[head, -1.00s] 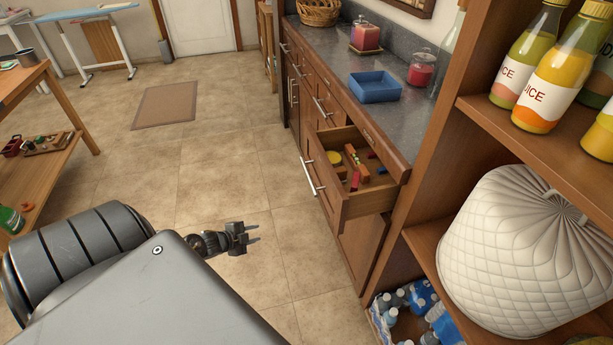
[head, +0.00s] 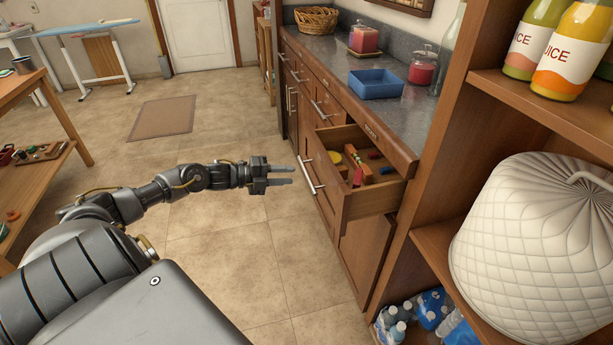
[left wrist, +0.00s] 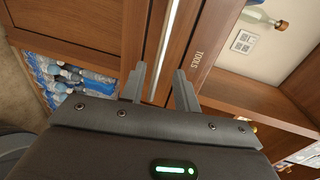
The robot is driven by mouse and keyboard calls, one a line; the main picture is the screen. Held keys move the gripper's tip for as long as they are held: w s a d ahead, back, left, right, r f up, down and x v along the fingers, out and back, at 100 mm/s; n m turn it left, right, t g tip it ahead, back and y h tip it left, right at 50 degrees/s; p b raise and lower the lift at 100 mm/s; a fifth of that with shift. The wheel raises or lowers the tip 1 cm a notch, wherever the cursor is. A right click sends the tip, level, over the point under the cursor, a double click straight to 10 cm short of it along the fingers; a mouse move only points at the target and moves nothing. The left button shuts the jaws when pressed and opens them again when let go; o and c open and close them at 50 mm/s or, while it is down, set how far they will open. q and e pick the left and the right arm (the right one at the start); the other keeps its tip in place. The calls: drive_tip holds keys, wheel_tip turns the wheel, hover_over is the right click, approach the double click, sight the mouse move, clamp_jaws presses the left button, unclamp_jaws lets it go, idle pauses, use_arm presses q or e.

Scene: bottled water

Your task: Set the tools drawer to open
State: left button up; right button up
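A wooden drawer (head: 372,203) stands pulled out from the cabinet below the counter, with small red, yellow and blue items inside. Its silver bar handle (head: 312,174) is on the front, facing left. In the left wrist view a silver bar handle (left wrist: 166,48) runs up the picture, with the label TOOLS (left wrist: 199,64) right of it. My left gripper (head: 283,175) is open and empty, left of the drawer front and apart from the handle. In the left wrist view, the handle lines up between its fingers (left wrist: 160,84). My right gripper is not in view.
The counter (head: 385,105) holds a blue tray (head: 376,84), candle jars and a basket (head: 316,19). A shelf unit (head: 440,120) with juice bottles and a white quilted object (head: 530,250) stands at right. Water bottles (head: 395,320) sit low.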

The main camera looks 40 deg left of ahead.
sight(307, 173)
use_arm(q)
drive_tip(key=x, duration=0.7)
clamp_jaws()
